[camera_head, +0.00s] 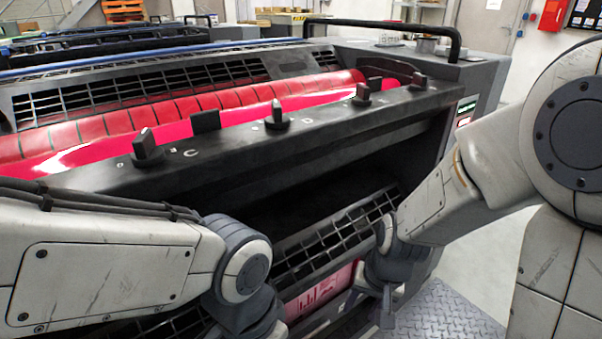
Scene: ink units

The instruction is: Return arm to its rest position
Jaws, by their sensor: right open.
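My right arm (435,205) comes in from the right and bends down in front of the ink unit. My right gripper (376,302) points down near the lower grille, open, with no object seen in it; its fingertips are small and partly dark against the machine. My left arm (110,265) comes in from the left, its wrist (250,285) at the bottom middle. The left gripper is not visible below it. The ink unit (270,150) holds a bright magenta ink roller behind a dark rail with several black knobs (277,118).
A black handle bar (385,24) rises at the unit's top right. A dark recess and a lower grille (335,235) lie under the rail, close to both arms. A diamond-plate step (440,312) lies at the lower right. Open floor (475,255) shows right of the machine.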

